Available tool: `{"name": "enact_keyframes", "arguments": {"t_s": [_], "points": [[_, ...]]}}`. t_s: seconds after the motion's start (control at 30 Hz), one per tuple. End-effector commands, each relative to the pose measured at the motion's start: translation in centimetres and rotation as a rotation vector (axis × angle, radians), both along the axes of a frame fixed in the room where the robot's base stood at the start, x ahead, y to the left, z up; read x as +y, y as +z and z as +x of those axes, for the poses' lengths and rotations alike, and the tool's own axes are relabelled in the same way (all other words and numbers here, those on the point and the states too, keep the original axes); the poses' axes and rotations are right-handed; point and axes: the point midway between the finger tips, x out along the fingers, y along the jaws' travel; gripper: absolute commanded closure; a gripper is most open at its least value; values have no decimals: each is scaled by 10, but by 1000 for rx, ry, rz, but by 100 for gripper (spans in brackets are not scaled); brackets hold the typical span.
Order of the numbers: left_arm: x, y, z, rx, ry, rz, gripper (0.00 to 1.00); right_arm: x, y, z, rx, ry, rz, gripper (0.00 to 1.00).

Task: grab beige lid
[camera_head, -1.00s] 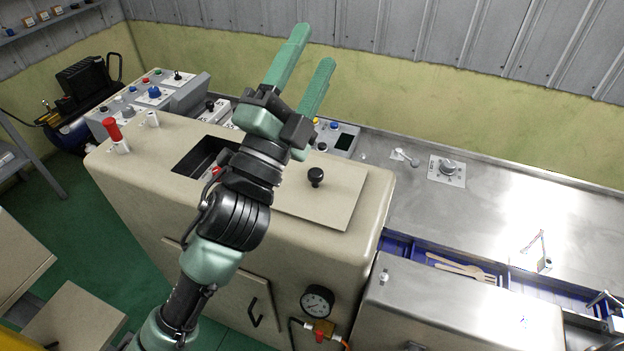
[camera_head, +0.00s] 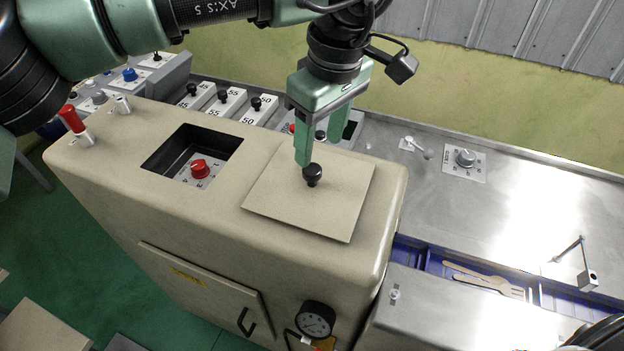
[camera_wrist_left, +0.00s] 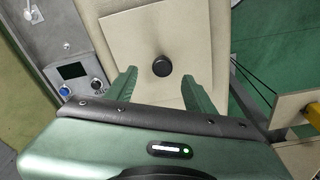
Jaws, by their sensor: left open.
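The beige lid (camera_head: 285,206) is a flat square plate with a round black knob (camera_head: 312,175). It lies on top of the beige machine housing, to the right of a rectangular opening. My left gripper (camera_head: 322,150) points down above the lid, its green fingers open and close to the knob. In the left wrist view the lid (camera_wrist_left: 150,28) lies ahead of the fingers. The knob (camera_wrist_left: 162,66) stands ahead of and roughly between the two fingertips (camera_wrist_left: 160,85). I cannot tell whether a finger touches it. My right gripper is not seen.
The beige housing (camera_head: 200,240) has a recess with a red dial (camera_head: 200,169) and a red-capped lever (camera_head: 72,120). Several black-knobbed switches (camera_head: 222,98) stand behind it. A steel worktop (camera_head: 500,200) and a blue channel with wooden cutlery (camera_head: 485,280) are at the right.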

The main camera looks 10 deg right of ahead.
Motion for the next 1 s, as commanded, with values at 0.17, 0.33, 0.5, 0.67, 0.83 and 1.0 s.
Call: {"name": "enact_keyframes", "arguments": {"t_s": [0.17,0.33,0.5,0.67,0.83,1.0], "points": [[4,-15,4,-4,0,12,46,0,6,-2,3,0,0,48],[7,-33,6,-2,1,10,46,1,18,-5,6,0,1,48],[10,-60,9,-1,1,9,46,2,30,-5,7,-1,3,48],[11,-73,10,-3,0,7,46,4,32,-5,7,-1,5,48],[11,-74,10,-3,1,7,46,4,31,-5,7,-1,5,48],[10,-74,10,-3,1,7,85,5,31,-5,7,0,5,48]]}}
